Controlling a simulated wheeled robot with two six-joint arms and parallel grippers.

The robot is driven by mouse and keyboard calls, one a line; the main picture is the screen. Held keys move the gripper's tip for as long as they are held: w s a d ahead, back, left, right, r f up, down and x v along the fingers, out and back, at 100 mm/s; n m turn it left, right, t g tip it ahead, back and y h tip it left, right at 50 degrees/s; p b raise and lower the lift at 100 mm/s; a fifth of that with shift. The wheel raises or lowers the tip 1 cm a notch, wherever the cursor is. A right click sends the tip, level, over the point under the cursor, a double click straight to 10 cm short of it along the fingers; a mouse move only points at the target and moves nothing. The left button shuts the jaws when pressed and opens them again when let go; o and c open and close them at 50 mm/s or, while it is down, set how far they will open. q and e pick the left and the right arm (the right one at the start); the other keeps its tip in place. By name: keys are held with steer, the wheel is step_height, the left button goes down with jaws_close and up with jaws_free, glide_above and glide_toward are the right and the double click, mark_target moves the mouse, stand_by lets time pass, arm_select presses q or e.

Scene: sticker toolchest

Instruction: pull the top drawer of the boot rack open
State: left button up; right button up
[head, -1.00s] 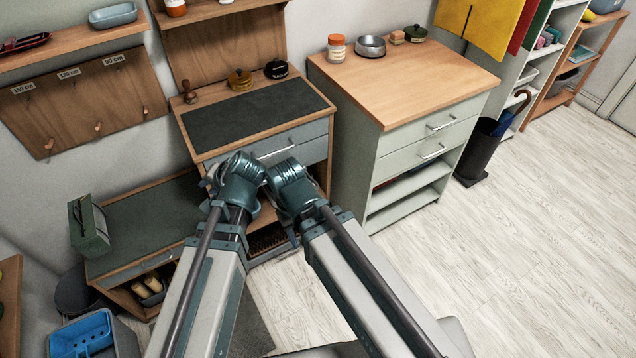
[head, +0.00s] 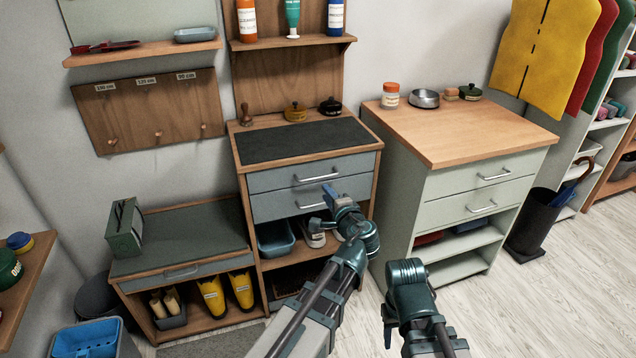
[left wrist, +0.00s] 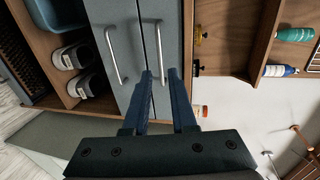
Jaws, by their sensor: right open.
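The boot rack is the wooden cabinet (head: 244,190) with a dark top and two grey drawers, both closed. Its top drawer (head: 270,180) has a silver bar handle (head: 316,179), also seen in the left wrist view (left wrist: 157,40). The lower drawer has a like handle (left wrist: 112,55). My left gripper (head: 327,190) is just in front of the drawers, near the handles' right part. In the left wrist view its fingers (left wrist: 161,74) are apart, with the top handle's near end showing between the tips; contact is unclear. My right gripper (head: 388,328) is low, clear of the rack.
A pale green chest (head: 410,190) stands close on the right. A low bench (head: 190,225) with yellow boots stands on the left. Shoes (left wrist: 72,55) and a blue bin (head: 272,240) sit on the shelf below the drawers.

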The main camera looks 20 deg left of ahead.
mark_target(314, 179)
arm_select(q)
steer(key=b+x, duration=0.2)
steer(key=x, duration=1)
steer(key=shift+w+a+f, duration=0.1)
jaws_close()
stand_by(1.0)
